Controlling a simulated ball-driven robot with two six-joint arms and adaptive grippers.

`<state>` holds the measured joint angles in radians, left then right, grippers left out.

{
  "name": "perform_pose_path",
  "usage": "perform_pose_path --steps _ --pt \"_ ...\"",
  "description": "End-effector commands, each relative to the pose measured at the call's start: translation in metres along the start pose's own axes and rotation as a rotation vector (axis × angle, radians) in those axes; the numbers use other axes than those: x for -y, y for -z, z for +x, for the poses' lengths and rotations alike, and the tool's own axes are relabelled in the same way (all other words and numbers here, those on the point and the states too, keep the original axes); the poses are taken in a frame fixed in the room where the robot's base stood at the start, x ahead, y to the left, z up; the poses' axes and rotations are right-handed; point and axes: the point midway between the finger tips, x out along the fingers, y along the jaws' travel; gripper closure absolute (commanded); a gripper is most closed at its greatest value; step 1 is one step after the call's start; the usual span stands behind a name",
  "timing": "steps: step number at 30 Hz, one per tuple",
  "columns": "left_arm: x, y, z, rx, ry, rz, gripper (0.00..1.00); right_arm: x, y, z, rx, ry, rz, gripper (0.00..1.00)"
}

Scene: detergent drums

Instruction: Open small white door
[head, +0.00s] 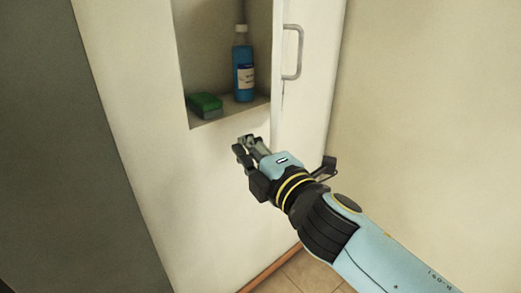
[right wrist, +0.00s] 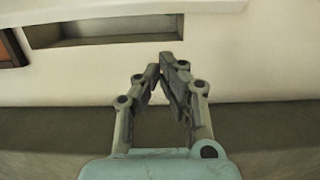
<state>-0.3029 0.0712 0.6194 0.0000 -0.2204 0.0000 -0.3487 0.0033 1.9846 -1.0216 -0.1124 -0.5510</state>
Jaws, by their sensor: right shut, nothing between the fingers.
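A white door panel (head: 318,80) with a grey bar handle (head: 293,52) stands at the right of an open niche in a white wall or cabinet front. The niche's inside shows. My right gripper (head: 246,145) is below the niche and lower left of the handle, apart from it. In the right wrist view its fingertips (right wrist: 164,66) meet, with nothing between them. The handle is not clearly seen in that view. My left gripper is out of view.
A blue bottle (head: 243,73) and a green sponge (head: 205,103) are on the niche floor (head: 229,112). A plain beige wall (head: 430,110) is at the right. Tiled floor (head: 305,277) shows at the bottom. The niche's edge also shows in the right wrist view (right wrist: 105,38).

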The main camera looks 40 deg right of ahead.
Motion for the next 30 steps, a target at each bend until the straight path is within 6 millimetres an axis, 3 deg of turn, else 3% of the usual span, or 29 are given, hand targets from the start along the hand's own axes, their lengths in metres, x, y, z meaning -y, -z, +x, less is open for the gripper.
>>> perform_pose_path --steps 4,13,30 --pt "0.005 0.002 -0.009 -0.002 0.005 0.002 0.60 -0.003 0.000 0.032 0.001 -0.001 0.000 1.00" --pt "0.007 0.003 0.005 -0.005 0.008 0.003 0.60 0.002 -0.029 0.006 0.001 0.002 -0.002 1.00" --pt "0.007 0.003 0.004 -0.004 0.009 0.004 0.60 0.001 -0.032 0.004 -0.015 0.002 0.000 1.00"
